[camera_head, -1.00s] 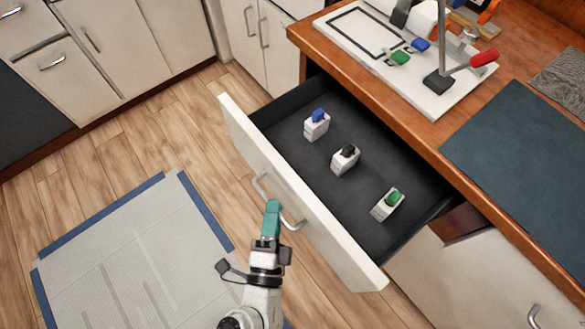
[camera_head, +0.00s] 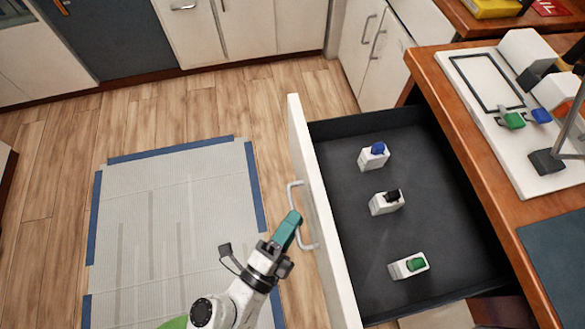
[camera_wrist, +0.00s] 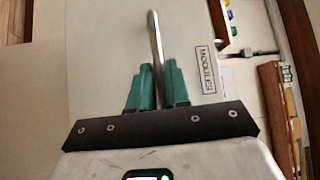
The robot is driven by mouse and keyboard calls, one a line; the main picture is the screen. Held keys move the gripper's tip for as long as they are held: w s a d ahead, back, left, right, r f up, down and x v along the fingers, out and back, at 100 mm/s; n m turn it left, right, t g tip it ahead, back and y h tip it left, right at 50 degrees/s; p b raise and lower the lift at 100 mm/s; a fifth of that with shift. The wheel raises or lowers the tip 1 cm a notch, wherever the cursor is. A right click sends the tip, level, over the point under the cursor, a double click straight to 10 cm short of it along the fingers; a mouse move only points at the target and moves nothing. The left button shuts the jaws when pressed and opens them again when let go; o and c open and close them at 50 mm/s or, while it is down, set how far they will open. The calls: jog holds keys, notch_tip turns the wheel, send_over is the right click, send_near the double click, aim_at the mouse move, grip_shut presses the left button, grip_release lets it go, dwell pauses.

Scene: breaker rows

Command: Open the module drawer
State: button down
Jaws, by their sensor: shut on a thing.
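The module drawer (camera_head: 322,215) stands pulled out from the wooden counter, its dark inside in full view. In the wrist view its pale front (camera_wrist: 100,60) carries a label reading MODULES (camera_wrist: 206,70). My gripper (camera_head: 293,218) is at the metal drawer handle (camera_head: 291,190). In the wrist view the teal fingers (camera_wrist: 157,75) are shut on the handle bar (camera_wrist: 155,40). Inside the drawer stand a blue-topped module (camera_head: 372,158), a black-topped module (camera_head: 386,202) and a green-topped module (camera_head: 408,265), apart from each other.
The wooden counter (camera_head: 445,85) holds a white board (camera_head: 500,140) with green and blue switches and a clamp stand. A ribbed grey mat (camera_head: 170,200) with blue edging lies on the wooden floor at left. White cabinets (camera_head: 270,30) line the back.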

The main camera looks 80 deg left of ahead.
jog(key=c, duration=1.2)
grip_release()
jog(key=shift+o, duration=0.2)
jog(key=b+v, duration=0.2)
jog(key=v, duration=0.9)
jog(key=shift+w, duration=0.1)
